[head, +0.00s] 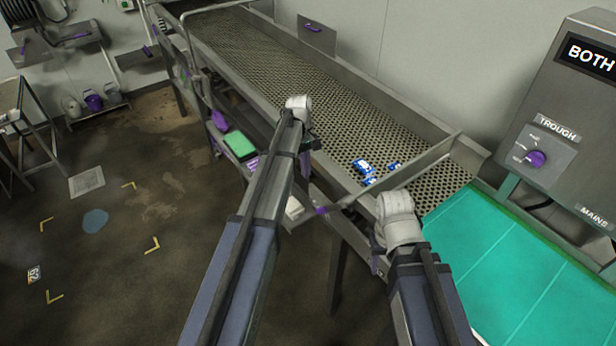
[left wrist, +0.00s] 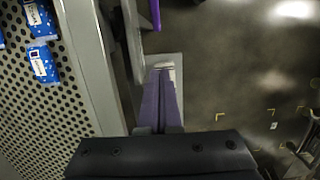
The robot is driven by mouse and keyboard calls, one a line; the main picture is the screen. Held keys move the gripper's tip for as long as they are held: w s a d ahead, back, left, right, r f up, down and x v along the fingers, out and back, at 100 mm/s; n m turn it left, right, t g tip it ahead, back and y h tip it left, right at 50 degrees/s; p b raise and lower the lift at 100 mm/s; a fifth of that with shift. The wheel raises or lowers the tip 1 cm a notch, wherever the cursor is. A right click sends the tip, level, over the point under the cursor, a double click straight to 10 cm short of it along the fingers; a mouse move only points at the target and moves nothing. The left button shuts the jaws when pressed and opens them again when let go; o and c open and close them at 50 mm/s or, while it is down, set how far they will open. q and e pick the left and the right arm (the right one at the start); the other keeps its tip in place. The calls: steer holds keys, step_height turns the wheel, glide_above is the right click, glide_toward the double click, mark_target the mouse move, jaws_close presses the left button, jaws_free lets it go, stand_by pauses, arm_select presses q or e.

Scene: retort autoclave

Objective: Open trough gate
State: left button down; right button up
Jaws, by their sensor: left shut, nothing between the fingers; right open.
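The trough (head: 285,75) is a long grey channel with a perforated floor, running from the back left toward the teal belt. A thin grey plate (head: 425,160), which looks like the gate, lies slantwise across its near end. A purple grip (head: 320,210) sits at the plate's left end, outside the trough wall. In the left wrist view, my left gripper (left wrist: 162,92) is shut and empty beside the trough's outer wall. A purple bar (left wrist: 155,14) shows beyond its fingertips; I cannot tell whether they touch anything. My right gripper is hidden behind its arm.
Several blue packets (head: 366,170) lie on the trough floor behind the plate. A teal belt (head: 500,262) starts past it. A control box (head: 550,125) with a purple TROUGH knob (head: 537,158) stands at right. A green block (head: 239,144) sits beside the trough. Floor at left is open.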

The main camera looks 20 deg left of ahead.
arm_select(q)
steer(key=s+d+f+b, duration=0.1)
steer(key=f+b, duration=0.4)
steer(key=s+d+f+b, duration=0.1)
steer(key=d+f+b, duration=0.1)
steer(key=f+b, duration=0.3)
steer(key=shift+s+d+f+b, duration=0.3)
steer(key=shift+s+f+b, duration=0.05)
steer(key=shift+f, duration=0.3)
steer(key=shift+f, duration=0.15)
